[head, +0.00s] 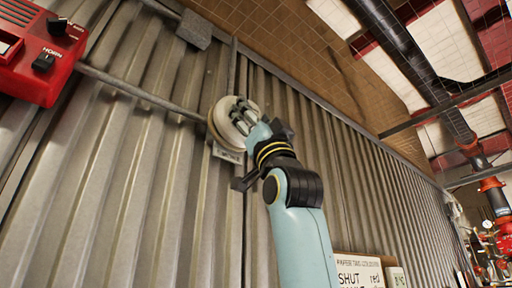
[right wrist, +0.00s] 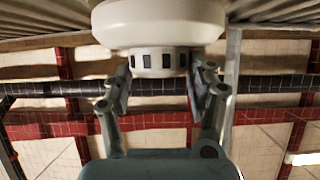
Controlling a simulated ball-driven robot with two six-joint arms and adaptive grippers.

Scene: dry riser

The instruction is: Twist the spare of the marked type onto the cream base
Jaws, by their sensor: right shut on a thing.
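My right gripper (head: 243,116) is shut on a white round detector head (right wrist: 158,25) up at the corrugated wall. In the right wrist view the two fingers (right wrist: 158,92) hold the narrow lower part of the head, which has a ring of dark slots. In the head view the detector head (head: 226,114) is partly hidden by my fingers. A round tan-cream rim, likely the cream base (head: 213,128), shows just behind its lower left edge. I cannot tell whether the two touch or are seated. A small label plate (head: 228,155) with dark lettering, too small to read, is just below. My left gripper is out of view.
A red box marked HORN (head: 38,50) is on the wall at upper left. A conduit (head: 140,94) runs from it toward the base, and another rises above. A grey block (head: 194,29) is above. Signs (head: 360,270) and red pipework (head: 490,215) are at lower right.

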